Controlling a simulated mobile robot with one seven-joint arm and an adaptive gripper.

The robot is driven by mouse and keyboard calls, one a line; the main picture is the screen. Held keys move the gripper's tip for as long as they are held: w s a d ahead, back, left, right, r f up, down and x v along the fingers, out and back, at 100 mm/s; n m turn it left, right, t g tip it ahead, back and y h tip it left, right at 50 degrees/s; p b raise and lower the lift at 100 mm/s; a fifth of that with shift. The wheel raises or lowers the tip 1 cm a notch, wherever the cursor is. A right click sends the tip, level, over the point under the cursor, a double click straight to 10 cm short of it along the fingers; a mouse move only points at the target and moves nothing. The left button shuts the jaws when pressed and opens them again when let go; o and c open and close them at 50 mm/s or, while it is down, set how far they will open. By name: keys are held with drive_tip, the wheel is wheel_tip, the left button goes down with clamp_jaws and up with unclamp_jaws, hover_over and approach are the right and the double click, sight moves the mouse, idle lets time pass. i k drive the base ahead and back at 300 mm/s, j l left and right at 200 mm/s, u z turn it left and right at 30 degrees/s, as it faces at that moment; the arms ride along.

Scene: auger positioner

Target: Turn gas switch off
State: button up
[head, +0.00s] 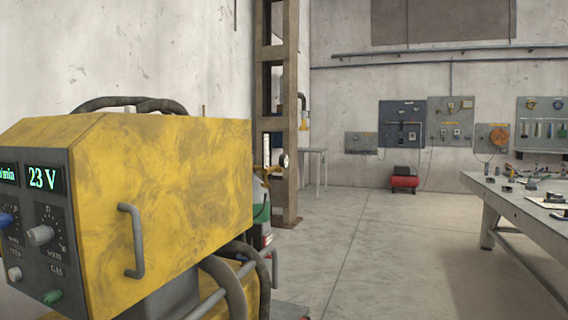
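A yellow machine (165,190) with a dark front panel fills the left side of the head view. Near the bottom of the panel, under the word "GAS", is a small green switch (52,296). It appears tilted, but I cannot tell its setting. Above it are a grey knob (40,235) marked "VOLTS" and a green display (43,178) reading 23 V. A blue knob (5,220) and part of another display are cut off at the left edge. My gripper is not in view.
A grey handle (134,240) sticks out of the machine's side, with thick hoses (225,285) below. A cylinder with a gauge (283,160) stands behind by a steel column (283,90). A workbench (515,205) with tools stands at right. The floor between (370,250) is clear.

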sight(52, 296)
drive_tip(key=u, duration=0.7)
drive_tip(key=l+u, duration=0.1)
drive_tip(key=l, duration=0.15)
drive_tip(key=i, duration=0.05)
